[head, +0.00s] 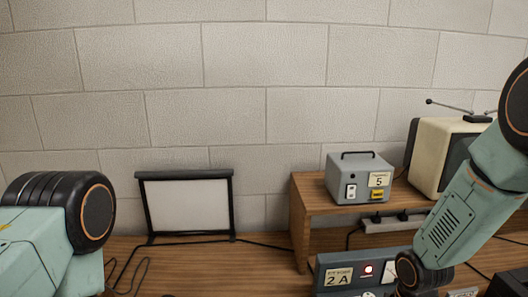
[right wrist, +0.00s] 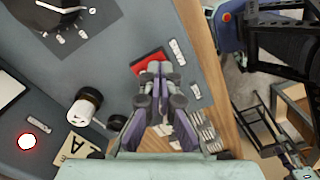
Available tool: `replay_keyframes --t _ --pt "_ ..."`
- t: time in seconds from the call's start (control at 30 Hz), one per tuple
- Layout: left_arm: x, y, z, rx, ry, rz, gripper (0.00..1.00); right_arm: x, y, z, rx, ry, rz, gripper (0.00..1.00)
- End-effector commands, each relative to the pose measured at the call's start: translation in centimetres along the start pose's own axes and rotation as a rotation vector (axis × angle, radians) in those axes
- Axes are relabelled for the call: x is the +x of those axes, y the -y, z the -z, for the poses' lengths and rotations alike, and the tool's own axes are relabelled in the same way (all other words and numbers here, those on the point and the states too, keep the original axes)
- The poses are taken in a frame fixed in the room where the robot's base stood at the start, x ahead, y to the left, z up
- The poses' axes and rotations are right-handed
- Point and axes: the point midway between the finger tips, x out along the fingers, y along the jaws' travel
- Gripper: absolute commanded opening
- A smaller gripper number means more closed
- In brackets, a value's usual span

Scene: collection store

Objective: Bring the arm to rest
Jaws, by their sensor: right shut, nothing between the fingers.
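My right arm comes in from the right in the head view, its lower end by the blue-grey panel box (head: 330,263); the gripper itself is hidden there. In the right wrist view my right gripper (right wrist: 154,70) is shut and empty. Its fingertips appear over the panel box (right wrist: 125,60), close to a red part (right wrist: 150,60). I cannot tell whether they touch it. My left arm shows at the lower left of the head view, but its gripper is out of view.
The panel has a black dial (right wrist: 65,8), a white-capped knob (right wrist: 85,104) and a lit red lamp (right wrist: 27,141). A grey box (head: 358,175) and an old television (head: 431,150) stand on a wooden shelf (head: 300,222). A framed white screen (head: 188,206) stands left. Cables lie on the bench.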

Motion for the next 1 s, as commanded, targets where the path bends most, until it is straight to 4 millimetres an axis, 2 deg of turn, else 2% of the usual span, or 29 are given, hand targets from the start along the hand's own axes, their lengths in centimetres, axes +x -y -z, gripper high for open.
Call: replay_keyframes --t 0.03,0.17,0.4,0.57,0.8,1.0 --pt "0.7 0.0 0.0 0.0 0.0 0.0 0.78 0.8 0.0 0.0 0.0 0.0 0.0 0.0" --pt "1.6 0.0 0.0 0.0 0.0 0.0 0.78 1.7 0.0 0.0 0.0 0.0 0.0 0.0" --pt "-0.8 0.0 0.0 0.0 -0.001 0.0 0.78 -2.3 0.0 0.0 0.0 -0.001 -0.002 0.0" --pt "-2.2 0.0 0.0 0.0 0.0 0.0 0.78 -4.3 0.0 0.0 0.0 0.0 0.0 0.0" --pt "-3.6 0.0 0.0 0.0 0.0 0.0 0.78 -5.5 0.0 0.0 0.0 0.0 0.0 0.0" --pt "-3.6 0.0 0.0 0.0 0.0 0.0 0.78 -5.5 0.0 0.0 0.0 0.0 0.0 0.0"
